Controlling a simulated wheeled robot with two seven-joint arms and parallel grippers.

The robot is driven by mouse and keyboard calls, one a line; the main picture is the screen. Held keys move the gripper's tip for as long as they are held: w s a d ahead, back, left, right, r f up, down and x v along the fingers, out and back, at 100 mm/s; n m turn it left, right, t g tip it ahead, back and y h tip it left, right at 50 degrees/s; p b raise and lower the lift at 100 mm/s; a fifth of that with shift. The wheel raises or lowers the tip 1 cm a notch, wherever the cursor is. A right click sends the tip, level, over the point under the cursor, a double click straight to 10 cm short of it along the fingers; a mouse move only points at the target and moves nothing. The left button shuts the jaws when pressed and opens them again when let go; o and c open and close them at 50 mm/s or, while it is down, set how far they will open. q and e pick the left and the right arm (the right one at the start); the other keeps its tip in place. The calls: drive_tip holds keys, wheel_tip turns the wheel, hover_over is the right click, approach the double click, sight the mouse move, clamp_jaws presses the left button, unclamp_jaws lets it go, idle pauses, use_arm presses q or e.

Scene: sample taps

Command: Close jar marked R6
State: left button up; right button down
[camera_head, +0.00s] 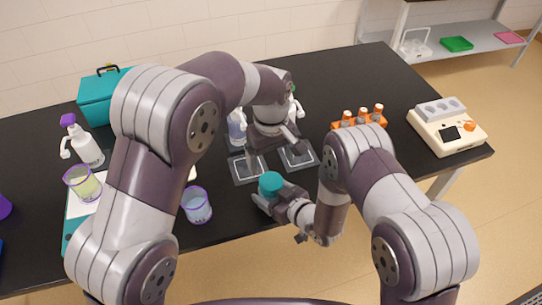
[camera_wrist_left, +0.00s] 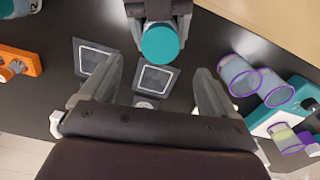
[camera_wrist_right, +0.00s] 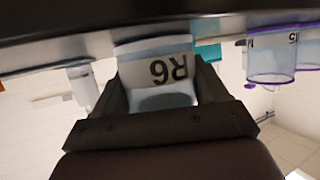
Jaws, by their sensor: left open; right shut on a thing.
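The jar marked R6 (camera_wrist_right: 165,72) is between the fingers of my right gripper (camera_wrist_right: 160,92), which is shut on it. Its label reads upside down in the right wrist view. A round teal lid (camera_head: 270,184) shows at the top of the held jar in the head view. The lid (camera_wrist_left: 159,43) also shows in the left wrist view, near my right gripper (camera_wrist_left: 160,12). How firmly the lid sits on the jar cannot be told. My left gripper (camera_wrist_left: 155,78) is open and empty, pointing down above the table, apart from the lid.
Two grey square pads (camera_head: 247,168) (camera_head: 298,155) lie on the black table under my left gripper. Purple-rimmed cups (camera_head: 196,206) (camera_head: 83,184) and a spray bottle (camera_head: 85,148) stand left. An orange rack (camera_head: 358,122) and a cream device (camera_head: 447,128) stand right.

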sight(271, 181)
use_arm(q)
drive_tip(key=n, duration=0.2)
drive_tip(key=shift+n, duration=0.4)
drive_tip(key=shift+f, duration=4.05)
drive_tip(key=c, duration=1.1)
drive_tip(key=m, duration=0.6)
drive_tip(key=shift+m, duration=0.3)
drive_tip(key=shift+c, duration=0.3)
drive_tip(key=o, duration=1.2)
